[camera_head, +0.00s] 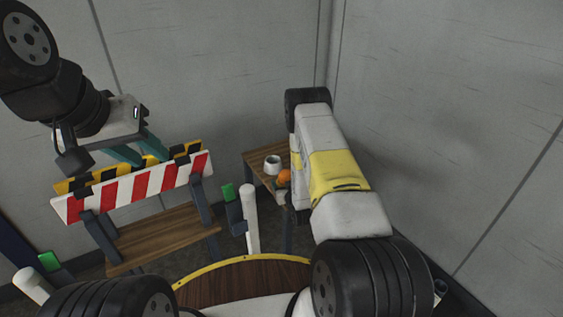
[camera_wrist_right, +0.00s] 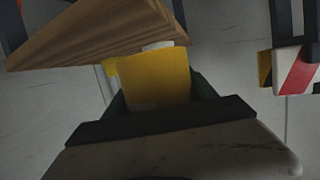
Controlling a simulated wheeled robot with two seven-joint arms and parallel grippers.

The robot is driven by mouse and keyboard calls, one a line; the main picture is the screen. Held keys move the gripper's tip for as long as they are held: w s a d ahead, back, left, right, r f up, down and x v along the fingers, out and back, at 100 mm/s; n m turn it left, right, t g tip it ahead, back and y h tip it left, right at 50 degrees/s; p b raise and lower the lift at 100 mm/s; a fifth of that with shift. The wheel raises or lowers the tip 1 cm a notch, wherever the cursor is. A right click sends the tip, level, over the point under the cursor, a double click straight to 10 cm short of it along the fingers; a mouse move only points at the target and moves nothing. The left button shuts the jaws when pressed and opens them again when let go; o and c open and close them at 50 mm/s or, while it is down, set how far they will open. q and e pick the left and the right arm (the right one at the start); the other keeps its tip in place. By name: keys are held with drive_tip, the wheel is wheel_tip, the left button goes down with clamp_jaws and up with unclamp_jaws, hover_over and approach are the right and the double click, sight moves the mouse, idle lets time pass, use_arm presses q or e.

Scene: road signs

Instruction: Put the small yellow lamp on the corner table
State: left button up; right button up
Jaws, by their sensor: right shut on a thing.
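The small yellow lamp (camera_wrist_right: 155,78) is between the dark green fingers of my right gripper (camera_wrist_right: 160,95), which is shut on it in the right wrist view. The wooden corner table (camera_wrist_right: 95,35) lies close beyond the lamp in that view; I cannot tell whether they touch. In the head view the corner table (camera_head: 257,158) stands in the room corner, partly hidden by my right arm, which also hides the right gripper. My left gripper (camera_head: 136,150) is apart from the table, above the striped barrier, with its teal fingers spaced apart and nothing visible between them.
A white cup (camera_head: 272,168) and an orange object (camera_head: 284,177) are on the corner table. A red-and-white striped barrier (camera_head: 140,187) stands left of it, with a wooden bench-like board (camera_head: 165,238) below. A white post (camera_head: 250,218) stands in front. Grey walls close in behind.

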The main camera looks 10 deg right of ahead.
drive_tip(key=w+d, duration=0.1)
drive_tip(key=w, duration=0.1)
drive_tip(key=w+d, duration=0.2)
drive_tip(key=w, duration=0.1)
drive_tip(key=w+d, duration=0.1)
drive_tip(key=w, duration=0.2)
drive_tip(key=shift+d+f, duration=0.25)
drive_tip(key=shift+f, duration=0.15)
drive_tip(key=shift+w+d+f, duration=0.1)
drive_tip(key=shift+w+f, duration=0.05)
drive_tip(key=shift+f, duration=0.75)
drive_tip(key=shift+w+d+f, duration=0.1)
drive_tip(key=shift+f, duration=0.75)
drive_tip(key=shift+f, duration=0.15)
drive_tip(key=o, duration=1.7)
drive_tip(key=shift+a, duration=0.1)
